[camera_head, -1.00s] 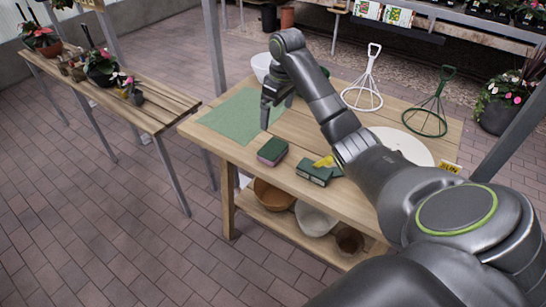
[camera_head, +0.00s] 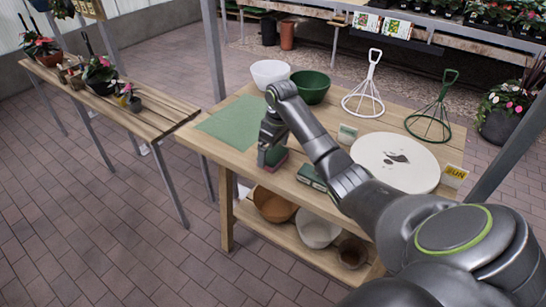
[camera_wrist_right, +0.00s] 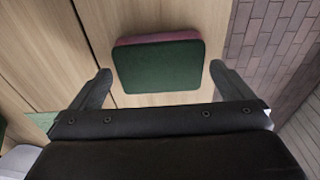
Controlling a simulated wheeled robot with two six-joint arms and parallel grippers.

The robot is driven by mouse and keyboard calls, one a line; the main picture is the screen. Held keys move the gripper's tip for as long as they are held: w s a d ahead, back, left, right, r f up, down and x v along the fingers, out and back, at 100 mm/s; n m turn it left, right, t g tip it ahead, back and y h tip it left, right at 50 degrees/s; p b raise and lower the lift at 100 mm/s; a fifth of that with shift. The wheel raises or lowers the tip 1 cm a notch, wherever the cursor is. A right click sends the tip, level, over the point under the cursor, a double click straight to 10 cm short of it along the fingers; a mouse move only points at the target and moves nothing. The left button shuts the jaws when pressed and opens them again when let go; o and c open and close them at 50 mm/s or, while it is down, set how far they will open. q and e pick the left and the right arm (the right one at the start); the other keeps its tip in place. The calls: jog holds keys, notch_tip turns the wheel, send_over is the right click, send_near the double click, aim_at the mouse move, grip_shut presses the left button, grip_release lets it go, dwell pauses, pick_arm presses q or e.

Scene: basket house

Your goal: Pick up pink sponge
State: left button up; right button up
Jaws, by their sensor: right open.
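The pink sponge (camera_head: 278,158) with a dark green top lies on the wooden table near its front edge. In the right wrist view the sponge (camera_wrist_right: 158,66) shows its green face, with a pink strip along the far side, between and just beyond the fingertips. My right gripper (camera_head: 270,160) is over the sponge and partly hides it in the head view. In the right wrist view the gripper (camera_wrist_right: 163,78) is open, one finger on each side, with gaps to the sponge. My left gripper is not in view.
A green mat (camera_head: 232,122) lies left of the gripper. Another green box-like item (camera_head: 311,176) is right of the sponge, partly behind my arm. A white bowl (camera_head: 270,72), a green bowl (camera_head: 311,86), wire stands and a round white disc (camera_head: 395,162) occupy the back and right.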

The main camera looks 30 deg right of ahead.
aim_at(274, 154)
jog(key=shift+f, duration=0.45)
jog(key=shift+c, duration=0.3)
jog(key=c, duration=0.7)
jog(key=shift+c, duration=0.2)
jog(key=shift+r, duration=0.2)
notch_tip(274, 154, up, 10)
jog(key=shift+p, duration=0.3)
jog(key=shift+f, duration=0.1)
